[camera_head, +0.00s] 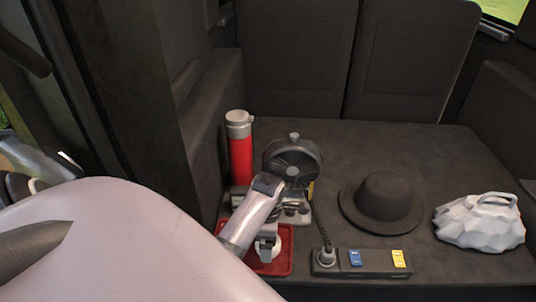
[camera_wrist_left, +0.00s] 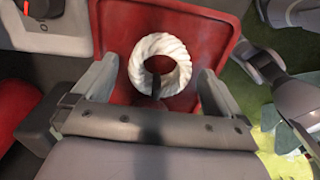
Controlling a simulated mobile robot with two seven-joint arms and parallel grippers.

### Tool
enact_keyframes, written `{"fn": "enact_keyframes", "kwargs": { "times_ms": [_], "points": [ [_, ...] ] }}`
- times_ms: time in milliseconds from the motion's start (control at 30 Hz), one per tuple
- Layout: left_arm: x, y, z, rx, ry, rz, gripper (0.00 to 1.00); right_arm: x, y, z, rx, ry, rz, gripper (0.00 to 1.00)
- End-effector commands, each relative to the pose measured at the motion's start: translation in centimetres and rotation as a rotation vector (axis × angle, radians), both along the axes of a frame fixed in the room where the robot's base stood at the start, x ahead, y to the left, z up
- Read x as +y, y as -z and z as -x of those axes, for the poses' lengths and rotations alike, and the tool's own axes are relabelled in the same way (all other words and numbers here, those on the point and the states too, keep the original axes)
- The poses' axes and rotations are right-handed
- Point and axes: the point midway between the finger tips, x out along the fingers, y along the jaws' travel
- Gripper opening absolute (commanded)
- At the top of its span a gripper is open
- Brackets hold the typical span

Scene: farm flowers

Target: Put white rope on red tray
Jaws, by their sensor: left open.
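The red tray (camera_head: 282,266) lies at the front left of the dark cargo floor, partly covered by my left arm. In the left wrist view the red tray (camera_wrist_left: 112,22) fills the middle. The white rope (camera_wrist_left: 160,43), a thick twisted ring, lies flat on it. My left gripper (camera_wrist_left: 158,72) is open, with one finger on each side of the ring and gaps between. In the head view my left gripper (camera_head: 267,246) is low over the tray; I cannot clearly tell the rope from it there.
A red flask (camera_head: 240,160) and a round black fan (camera_head: 292,160) stand behind the tray. A power strip (camera_head: 375,262) with blue and yellow parts lies to its right. A black hat (camera_head: 382,200) and a white faceted container (camera_head: 480,225) are farther right. The back floor is clear.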

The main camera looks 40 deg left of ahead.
Motion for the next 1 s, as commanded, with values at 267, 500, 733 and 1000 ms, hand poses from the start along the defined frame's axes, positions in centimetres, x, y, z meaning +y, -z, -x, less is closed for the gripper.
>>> {"fn": "enact_keyframes", "kwargs": {
  "times_ms": [267,500,733,1000],
  "points": [
    [0.0,-6.5,-0.2,-0.009,-0.002,-0.001,1.00,0.0,0.0,0.0,0.000,0.000,0.000,0.35],
    [-0.1,-9.5,-0.4,-0.015,-0.003,0.002,1.00,0.0,0.1,0.0,0.000,0.000,0.000,0.35],
    [0.0,-10.4,-0.1,-0.006,-0.002,0.000,1.00,0.0,0.1,0.0,0.000,0.000,0.000,0.35],
    [0.0,-10.6,0.0,-0.001,0.000,0.001,1.00,0.0,0.2,0.0,0.000,0.000,0.000,0.35]
  ]
}}
